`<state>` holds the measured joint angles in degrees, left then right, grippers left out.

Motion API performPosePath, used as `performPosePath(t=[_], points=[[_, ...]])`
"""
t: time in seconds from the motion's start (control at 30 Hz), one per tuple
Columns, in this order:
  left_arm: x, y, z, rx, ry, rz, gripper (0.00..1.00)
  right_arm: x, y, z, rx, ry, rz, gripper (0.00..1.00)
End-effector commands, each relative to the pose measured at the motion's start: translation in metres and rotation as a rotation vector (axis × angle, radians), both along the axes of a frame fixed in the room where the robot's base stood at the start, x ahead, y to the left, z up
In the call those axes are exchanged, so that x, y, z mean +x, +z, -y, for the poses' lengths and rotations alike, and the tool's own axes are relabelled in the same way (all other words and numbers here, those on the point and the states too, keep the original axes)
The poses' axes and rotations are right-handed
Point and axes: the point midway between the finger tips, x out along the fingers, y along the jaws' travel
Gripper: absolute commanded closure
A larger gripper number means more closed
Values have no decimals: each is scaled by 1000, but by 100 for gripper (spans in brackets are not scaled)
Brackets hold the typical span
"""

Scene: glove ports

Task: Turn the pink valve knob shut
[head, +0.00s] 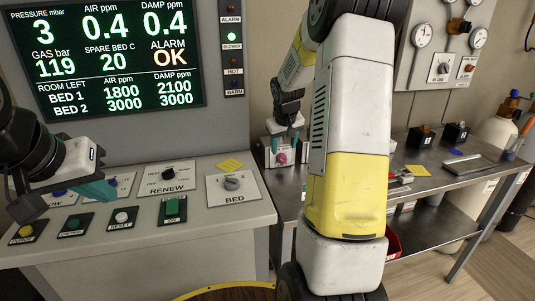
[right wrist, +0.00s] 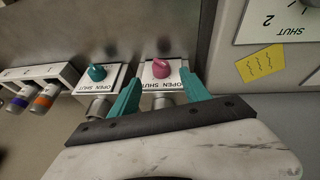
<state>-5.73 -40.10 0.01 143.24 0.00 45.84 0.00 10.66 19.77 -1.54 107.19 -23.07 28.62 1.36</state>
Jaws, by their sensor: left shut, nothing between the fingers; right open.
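The pink valve knob (right wrist: 162,68) sits on a white plate marked OPEN and SHUT, upside down in the right wrist view. In the head view the pink knob (head: 281,158) shows just below my right gripper (head: 284,139). My right gripper (right wrist: 160,95) is open, with one teal finger on each side of the knob's valve. The knob appears between or just beyond the fingertips; I cannot tell if they touch it. My left gripper (head: 108,191) is shut and empty over the control desk at the left.
A teal knob (right wrist: 97,72) on a similar plate stands beside the pink one. Blue and orange fittings (right wrist: 42,97) are further left. A yellow note (right wrist: 259,64) lies close by. The control desk (head: 235,218) and metal bench (head: 430,185) flank my right arm.

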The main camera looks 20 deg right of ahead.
Motion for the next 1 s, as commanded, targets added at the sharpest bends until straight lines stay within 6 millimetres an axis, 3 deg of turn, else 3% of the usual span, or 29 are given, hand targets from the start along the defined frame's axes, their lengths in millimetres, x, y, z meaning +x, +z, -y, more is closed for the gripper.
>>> performPosePath(t=[0.5,0.87,1.0], points=[[0,0,0,0,0,0,100,27,-64,10,0,-1,-2,45],[0,0,0,0,0,0,100,29,-69,11,0,-1,0,45],[0,0,0,0,0,0,100,29,-69,11,0,-1,0,71]])
